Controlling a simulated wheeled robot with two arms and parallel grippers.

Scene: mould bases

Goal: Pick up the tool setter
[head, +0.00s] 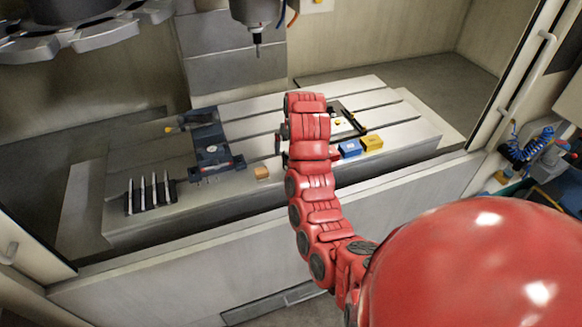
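My red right arm reaches from the lower right over the machine table (235,193). The dark parts of my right gripper (282,147) show just left of the arm's end, low over the table. The arm hides most of it, so I cannot tell whether it is open or holds anything. I cannot tell for certain which item is the tool setter. A blue box (350,149) and a yellow box (372,142) sit just right of the arm. A small tan block (262,173) lies left of it. My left gripper is out of view.
A dark vise (212,152) stands on the table's left half. A rack with several upright plates (135,196) is at the front left. A dark frame (356,126) lies behind the boxes. The spindle (256,32) hangs above. The front wall (240,262) borders the table.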

